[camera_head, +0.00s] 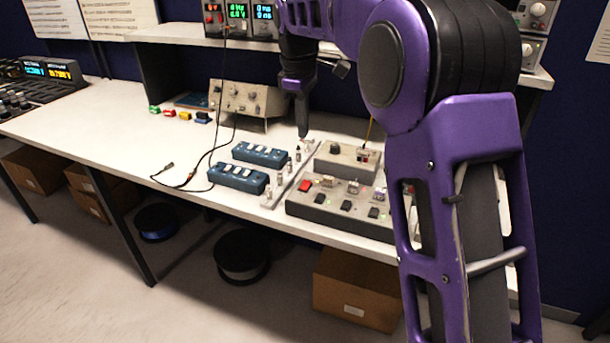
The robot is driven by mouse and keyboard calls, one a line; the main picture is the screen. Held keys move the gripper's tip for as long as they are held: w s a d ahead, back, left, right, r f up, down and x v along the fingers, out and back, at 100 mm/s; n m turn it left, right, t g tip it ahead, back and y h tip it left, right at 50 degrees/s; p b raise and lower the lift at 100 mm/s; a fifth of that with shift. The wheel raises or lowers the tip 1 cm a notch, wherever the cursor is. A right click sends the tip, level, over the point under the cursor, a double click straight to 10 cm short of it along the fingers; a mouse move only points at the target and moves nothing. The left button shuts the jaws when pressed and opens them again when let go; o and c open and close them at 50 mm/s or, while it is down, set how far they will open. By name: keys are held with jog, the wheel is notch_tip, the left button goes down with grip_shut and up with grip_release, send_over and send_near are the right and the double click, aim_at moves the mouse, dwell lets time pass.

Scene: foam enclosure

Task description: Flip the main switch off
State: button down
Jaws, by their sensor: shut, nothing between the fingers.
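A grey control box (335,214) lies at the front edge of the bench, with a red rocker switch (305,186) at its left end and several black switches along its front. A second, smaller grey box (340,165) sits behind it with a dark knob and a small red part. I cannot tell which one is the main switch, nor any switch's position. My gripper (303,133) points down with its fingers shut and empty, behind and left of the smaller box. It appears apart from the switches. My purple arm hides the right end of the larger box.
Two blue boxes (238,177) and a strip of upright metal connectors (280,188) lie left of the grey boxes. A beige instrument (245,98) stands behind. A dark cable (205,160) crosses the bench.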

aim_at(307, 182)
jog(key=f+b, duration=0.1)
jog(key=f, duration=0.3)
jog(key=w+f, duration=0.1)
jog(key=f, duration=0.4)
jog(key=f+b, duration=0.1)
jog(key=f, duration=0.4)
jog(key=shift+w+d+b, duration=0.3)
